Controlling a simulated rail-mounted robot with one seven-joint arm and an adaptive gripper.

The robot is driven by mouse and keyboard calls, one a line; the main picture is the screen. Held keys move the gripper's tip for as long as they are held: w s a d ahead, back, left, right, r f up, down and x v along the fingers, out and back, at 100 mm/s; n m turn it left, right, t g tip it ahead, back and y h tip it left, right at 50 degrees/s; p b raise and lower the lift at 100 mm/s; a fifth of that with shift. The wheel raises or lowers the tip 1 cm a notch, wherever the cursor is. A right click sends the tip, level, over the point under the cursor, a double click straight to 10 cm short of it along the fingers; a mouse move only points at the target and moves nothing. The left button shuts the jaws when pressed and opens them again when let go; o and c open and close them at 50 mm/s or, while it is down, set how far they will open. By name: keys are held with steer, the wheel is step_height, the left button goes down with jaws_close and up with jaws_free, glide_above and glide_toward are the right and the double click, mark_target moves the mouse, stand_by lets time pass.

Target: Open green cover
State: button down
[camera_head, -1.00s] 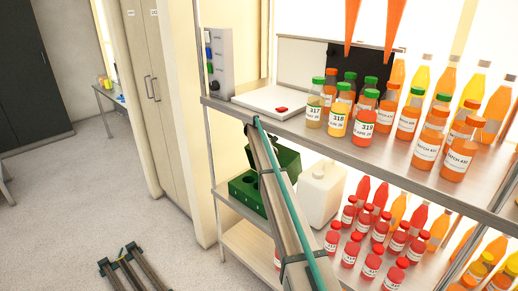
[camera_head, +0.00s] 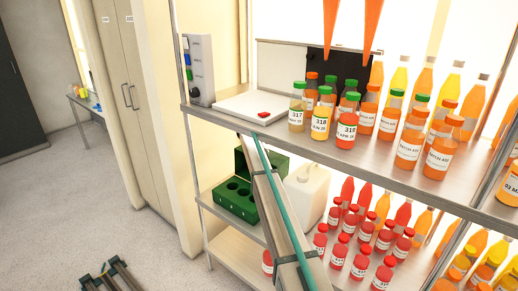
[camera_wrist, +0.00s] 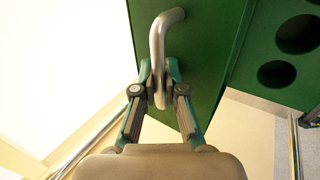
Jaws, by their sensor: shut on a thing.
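The green box (camera_head: 236,203) sits on the middle shelf, with round holes showing in its top. Its green cover (camera_head: 280,163) stands raised at the back, clear of the holes and partly hidden behind my arm. In the wrist view, the cover (camera_wrist: 213,50) fills the upper middle, and the holed box top (camera_wrist: 262,45) shows on the right. My gripper (camera_wrist: 159,82) is shut on the grey bent handle (camera_wrist: 162,35) of the cover. In the head view, my arm hides the gripper and the handle.
A white jug (camera_head: 310,190) stands just right of the box. Red-capped bottles (camera_head: 340,250) crowd the shelf further right. The upper shelf (camera_head: 235,122) overhangs the box and holds a white flat device (camera_head: 250,106) and several juice bottles (camera_head: 346,130).

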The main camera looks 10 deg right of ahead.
steer(key=c, duration=1.5)
jaws_free()
steer(key=shift+r, duration=0.1)
steer(key=shift+s+a+r, duration=0.1)
steer(key=shift+a+r, duration=0.05)
steer(key=shift+r, duration=0.05)
steer(key=s+a, duration=0.2)
steer(key=a, duration=0.1)
steer(key=s+a, duration=0.5)
steer(key=a, duration=0.1)
steer(key=shift+s+a+r, duration=0.25)
steer(key=shift+s, duration=0.15)
steer(key=shift+r, duration=0.1)
